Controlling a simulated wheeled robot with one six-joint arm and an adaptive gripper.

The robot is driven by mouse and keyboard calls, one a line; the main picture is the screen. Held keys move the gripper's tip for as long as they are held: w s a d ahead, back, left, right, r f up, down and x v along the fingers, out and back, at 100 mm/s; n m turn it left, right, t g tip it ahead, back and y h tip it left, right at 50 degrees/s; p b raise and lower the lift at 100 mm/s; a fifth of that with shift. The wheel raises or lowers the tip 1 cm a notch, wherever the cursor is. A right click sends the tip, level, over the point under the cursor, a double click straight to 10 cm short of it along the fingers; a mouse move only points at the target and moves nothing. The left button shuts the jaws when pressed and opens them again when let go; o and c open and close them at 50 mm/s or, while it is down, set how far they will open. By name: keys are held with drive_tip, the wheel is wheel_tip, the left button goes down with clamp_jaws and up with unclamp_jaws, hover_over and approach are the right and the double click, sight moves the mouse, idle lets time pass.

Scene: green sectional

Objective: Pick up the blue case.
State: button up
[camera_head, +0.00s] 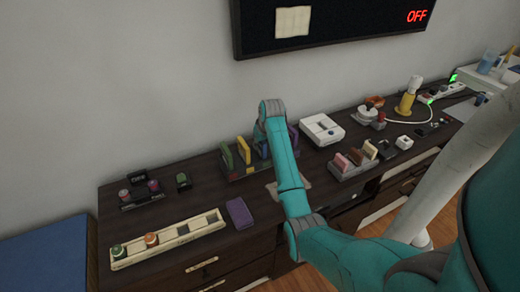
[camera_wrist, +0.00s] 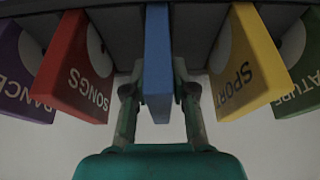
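The blue case (camera_wrist: 157,50) stands edge-on in the middle of the wrist view, in a row of cases. My gripper (camera_wrist: 159,98) is open, one finger on each side of the blue case, with a narrow gap visible on both sides. A red case marked SONGS (camera_wrist: 75,75) is to its left and a yellow case marked SPORT (camera_wrist: 247,70) to its right. In the head view my arm reaches over the row and mostly hides the blue case and my gripper.
A purple case (camera_wrist: 18,75) and a green case (camera_wrist: 303,80) stand at the row's ends. On the dark cabinet (camera_head: 200,194), a long pale tray (camera_head: 190,232) and a loose purple block (camera_head: 239,213) lie front left. A white device (camera_head: 321,129) stands right of the row. A screen (camera_head: 340,22) hangs above.

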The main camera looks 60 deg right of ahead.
clamp_jaws()
drive_tip(key=shift+r, duration=0.1)
wheel_tip(320, 180, up, 10)
drive_tip(key=shift+f, duration=0.1)
idle(0.4)
